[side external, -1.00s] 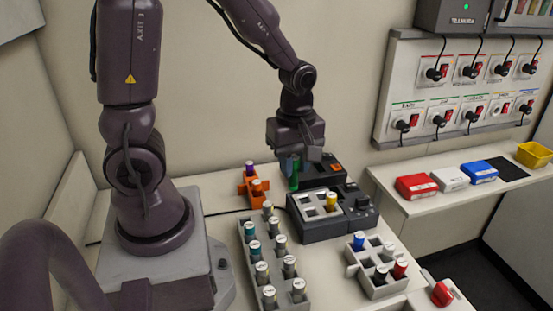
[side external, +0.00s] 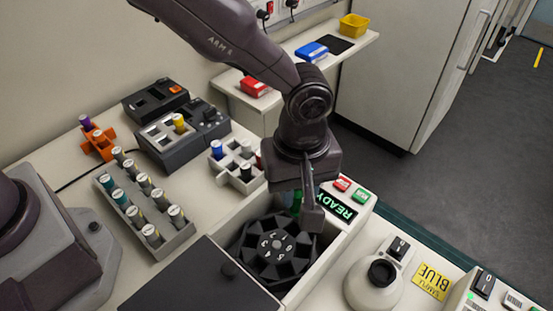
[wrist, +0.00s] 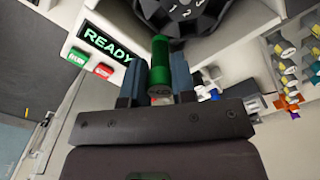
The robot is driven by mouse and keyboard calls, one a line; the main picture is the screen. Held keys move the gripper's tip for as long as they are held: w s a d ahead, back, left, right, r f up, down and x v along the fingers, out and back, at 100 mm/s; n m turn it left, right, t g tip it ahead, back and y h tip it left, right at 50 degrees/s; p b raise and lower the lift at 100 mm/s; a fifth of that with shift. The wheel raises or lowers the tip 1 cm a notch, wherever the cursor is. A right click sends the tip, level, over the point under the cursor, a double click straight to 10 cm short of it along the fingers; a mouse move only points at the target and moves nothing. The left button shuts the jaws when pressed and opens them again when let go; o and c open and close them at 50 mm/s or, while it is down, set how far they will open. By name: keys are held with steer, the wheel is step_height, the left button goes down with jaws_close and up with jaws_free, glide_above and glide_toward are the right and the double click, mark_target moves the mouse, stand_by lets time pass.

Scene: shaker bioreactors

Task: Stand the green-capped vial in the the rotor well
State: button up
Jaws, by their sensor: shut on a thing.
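My gripper (wrist: 160,72) is shut on the green-capped vial (wrist: 160,68), which sits between its two blue-grey fingers in the wrist view. In the side view my gripper (side external: 300,203) is at the back right of the black rotor (side external: 262,247), and only a strip of the green vial (side external: 297,201) shows beside a finger. The rotor has several wells around a numbered hub and sits in an open-lidded bay. Part of the rotor (wrist: 185,14) shows at the top of the wrist view, just beyond the vial. The vial's lower end and its height above the rotor are unclear.
A READY display (side external: 334,206) with red and green buttons stands close right of my gripper. A dark lid (side external: 200,280) lies left of the bay. A vial rack (side external: 150,215), a small rack (side external: 236,165) and a white round device (side external: 376,285) stand around.

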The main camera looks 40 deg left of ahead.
mark_target(299, 200)
steer(key=shift+f, duration=2.35)
steer(key=shift+f, duration=0.9)
steer(key=shift+f, duration=0.35)
steer(key=o, duration=0.8)
steer(key=shift+w+d, duration=0.1)
steer(key=shift+r, duration=0.1)
steer(key=shift+w+r, duration=0.2)
steer(key=shift+r, duration=1.6)
steer(key=shift+s+r, duration=0.15)
steer(key=shift+r, duration=0.7)
steer(key=shift+s+r, duration=0.15)
steer(key=shift+r, duration=0.65)
